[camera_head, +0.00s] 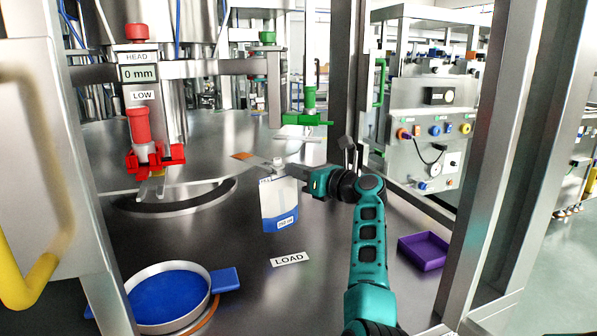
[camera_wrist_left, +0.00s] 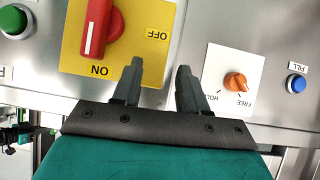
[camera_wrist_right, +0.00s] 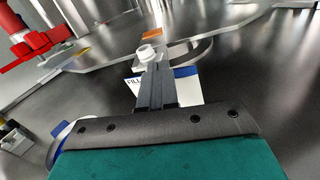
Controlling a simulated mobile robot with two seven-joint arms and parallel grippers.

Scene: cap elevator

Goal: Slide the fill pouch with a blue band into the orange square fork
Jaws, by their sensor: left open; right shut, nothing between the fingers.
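The fill pouch (camera_head: 279,203), white with a blue lower part, hangs upright above the LOAD label, at the edge of the steel disc. Its white spout (camera_wrist_right: 148,52) shows in the right wrist view. The orange square (camera_head: 242,156) marks the disc just beyond the spout and also shows in the right wrist view (camera_wrist_right: 152,34). The fork slot is partly hidden, so I cannot tell how deep the spout sits. My right gripper (camera_head: 287,169) is shut and empty, its tips right behind the spout. My left gripper (camera_wrist_left: 160,66) is open and empty before a control panel.
A red clamp (camera_head: 155,158) under the head stands left, and a green one (camera_head: 309,119) stands behind. A round blue-lined dish (camera_head: 170,297) and a purple tray (camera_head: 423,251) lie on the table. Steel posts flank the opening. The left wrist view shows a red switch (camera_wrist_left: 100,28).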

